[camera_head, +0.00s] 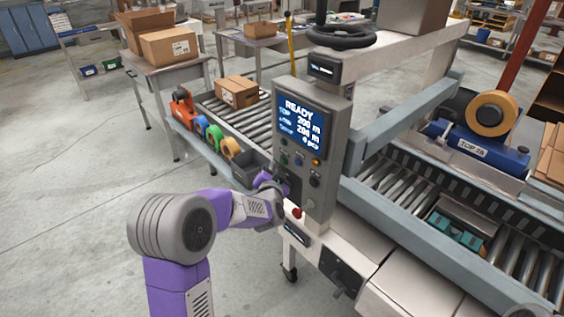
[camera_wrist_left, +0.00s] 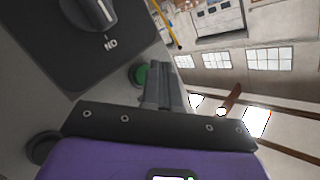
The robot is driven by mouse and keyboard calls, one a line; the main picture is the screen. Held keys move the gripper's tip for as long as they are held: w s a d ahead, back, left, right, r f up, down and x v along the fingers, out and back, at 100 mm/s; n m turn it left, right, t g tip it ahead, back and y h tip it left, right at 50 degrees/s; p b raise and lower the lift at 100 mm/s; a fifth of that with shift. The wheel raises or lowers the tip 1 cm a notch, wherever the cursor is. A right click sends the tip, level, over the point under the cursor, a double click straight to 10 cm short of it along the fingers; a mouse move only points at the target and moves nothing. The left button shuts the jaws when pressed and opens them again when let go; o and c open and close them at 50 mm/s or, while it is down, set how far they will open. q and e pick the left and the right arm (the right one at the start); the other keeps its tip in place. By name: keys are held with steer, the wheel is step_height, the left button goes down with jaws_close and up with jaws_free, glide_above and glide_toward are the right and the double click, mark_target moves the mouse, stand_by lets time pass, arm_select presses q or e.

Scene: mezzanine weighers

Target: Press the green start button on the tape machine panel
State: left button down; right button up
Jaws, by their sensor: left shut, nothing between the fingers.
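The tape machine panel (camera_head: 326,172) is a grey upright box with a lit blue screen (camera_head: 302,124) reading READY. Small buttons and knobs sit under the screen. In the left wrist view the green button (camera_wrist_left: 138,76) shows at the panel's edge, close beside my left gripper's fingers (camera_wrist_left: 164,84). I cannot tell whether they touch it. My left gripper (camera_head: 277,182) is shut and empty, at the left side of the panel's lower part in the head view. My right gripper is not in view.
A red button (camera_head: 297,213) sits low on the panel. A black selector knob (camera_wrist_left: 92,14) is near the green button in the wrist view. A roller conveyor with a carton (camera_head: 237,92) lies behind. The blue taping head (camera_head: 484,150) is to the right. Open floor lies left.

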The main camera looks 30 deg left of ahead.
arm_select(q)
steer(key=shift+w+d, duration=0.15)
steer(key=shift+w, duration=0.15)
steer(key=shift+w+d, duration=0.15)
steer(key=shift+w, duration=0.25)
stand_by(0.6)
steer(key=shift+s, duration=0.1)
steer(key=shift+s+a, duration=0.3)
steer(key=shift+s, duration=0.4)
steer(key=s, duration=0.1)
steer(key=s+a, duration=0.1)
steer(key=s, duration=0.1)
steer(key=s+a+b, duration=0.1)
steer(key=shift+s, duration=0.3)
stand_by(0.9)
